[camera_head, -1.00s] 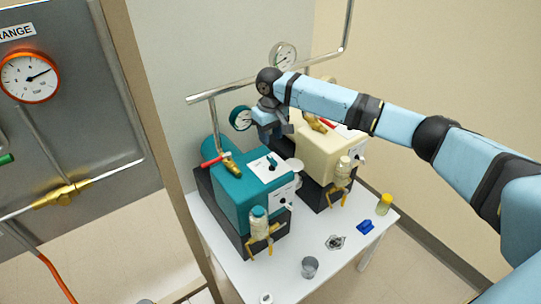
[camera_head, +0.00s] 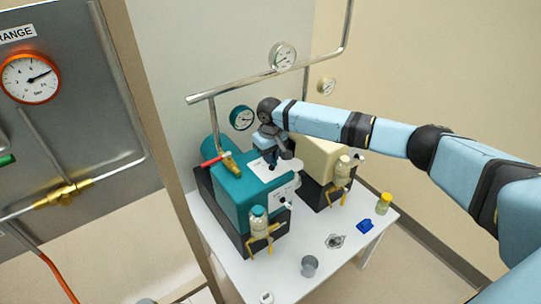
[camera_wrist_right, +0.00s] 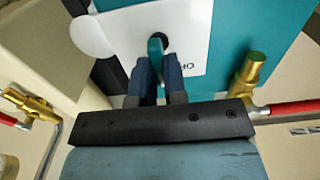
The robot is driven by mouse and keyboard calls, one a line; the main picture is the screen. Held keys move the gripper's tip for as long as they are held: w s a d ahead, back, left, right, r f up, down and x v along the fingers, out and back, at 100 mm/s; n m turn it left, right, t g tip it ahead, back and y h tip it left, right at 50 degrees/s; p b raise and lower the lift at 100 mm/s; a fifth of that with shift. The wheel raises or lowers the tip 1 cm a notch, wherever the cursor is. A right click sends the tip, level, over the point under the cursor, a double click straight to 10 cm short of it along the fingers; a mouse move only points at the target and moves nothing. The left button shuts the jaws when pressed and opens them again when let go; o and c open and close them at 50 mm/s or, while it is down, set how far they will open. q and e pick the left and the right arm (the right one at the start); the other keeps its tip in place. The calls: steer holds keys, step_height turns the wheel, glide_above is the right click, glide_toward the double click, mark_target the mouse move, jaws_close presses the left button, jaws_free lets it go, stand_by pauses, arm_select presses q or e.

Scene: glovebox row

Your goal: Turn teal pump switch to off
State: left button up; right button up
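The teal pump (camera_head: 232,190) stands on the white table, with a white switch plate (camera_head: 258,168) on its top. My right gripper (camera_head: 275,163) reaches down over the plate. In the wrist view the two dark blue fingers of my right gripper (camera_wrist_right: 157,72) lie close together on both sides of the lever and look shut on it. My left gripper is out of view.
A cream pump (camera_head: 318,160) stands right behind the teal one. Gauges (camera_head: 242,117) and a metal pipe (camera_head: 230,91) are behind. A red-handled brass valve (camera_head: 228,160) is left of my gripper. A cup (camera_head: 309,266), blue item (camera_head: 366,226) and yellow-capped jar (camera_head: 384,203) stand on the table (camera_head: 285,286).

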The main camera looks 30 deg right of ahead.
jaws_close()
steer(key=shift+r+n+p, duration=0.15)
steer(key=shift+n+p, duration=0.45)
steer(key=shift+p, duration=0.2)
steer(key=n+p, duration=0.2)
steer(key=shift+a+n, duration=0.1)
steer(key=shift+n, duration=0.2)
steer(key=shift+n+p, duration=0.6)
steer(key=shift+n, duration=0.5)
steer(key=o, duration=0.7)
jaws_free()
